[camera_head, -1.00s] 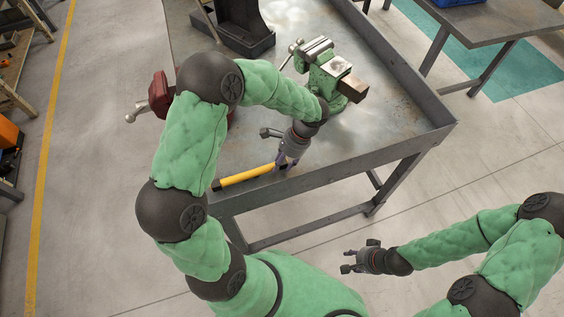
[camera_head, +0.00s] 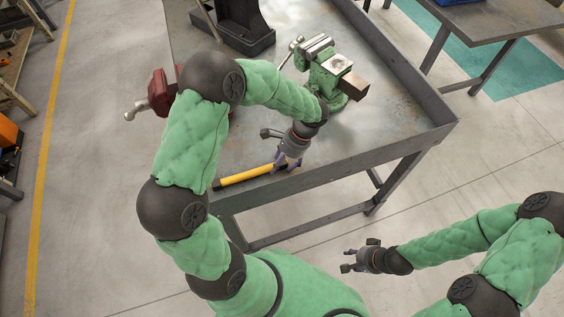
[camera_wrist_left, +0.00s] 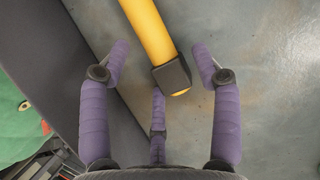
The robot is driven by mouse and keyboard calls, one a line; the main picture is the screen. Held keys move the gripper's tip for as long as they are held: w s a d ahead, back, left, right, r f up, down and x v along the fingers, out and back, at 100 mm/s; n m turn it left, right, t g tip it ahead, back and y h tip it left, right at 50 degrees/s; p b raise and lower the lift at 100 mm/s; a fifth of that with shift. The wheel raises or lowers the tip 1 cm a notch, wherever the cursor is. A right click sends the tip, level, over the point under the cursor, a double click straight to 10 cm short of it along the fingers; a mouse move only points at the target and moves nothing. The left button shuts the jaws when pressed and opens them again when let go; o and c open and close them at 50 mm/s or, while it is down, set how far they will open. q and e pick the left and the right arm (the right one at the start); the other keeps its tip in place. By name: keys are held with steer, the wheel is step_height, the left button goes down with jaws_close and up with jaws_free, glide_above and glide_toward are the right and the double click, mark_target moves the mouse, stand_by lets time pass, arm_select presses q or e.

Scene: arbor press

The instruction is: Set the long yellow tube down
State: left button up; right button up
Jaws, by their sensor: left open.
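The long yellow tube (camera_head: 245,176) with black end caps lies on the grey metal workbench (camera_head: 390,142), close to its front rim. In the left wrist view the tube (camera_wrist_left: 148,30) comes in from the top, and its black-capped end (camera_wrist_left: 172,77) sits between my spread purple fingers. My left gripper (camera_head: 284,164) is over the tube's right end, open, with the fingers apart from the tube; in the left wrist view the gripper (camera_wrist_left: 160,75) shows three fingers. My right gripper (camera_head: 350,260) is off the bench, over the floor, empty; its fingers look apart.
A green vise (camera_head: 326,75) stands on the bench behind my left gripper. A red vise (camera_head: 160,92) is at the bench's left edge, partly behind my arm. A dark press base (camera_head: 240,35) stands at the back. The bench's right part is clear.

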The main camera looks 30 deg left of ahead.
arm_select(q)
steer(key=shift+r, duration=0.25)
steer(key=p+v, duration=0.3)
steer(key=v, duration=0.9)
steer(key=shift+r, duration=0.35)
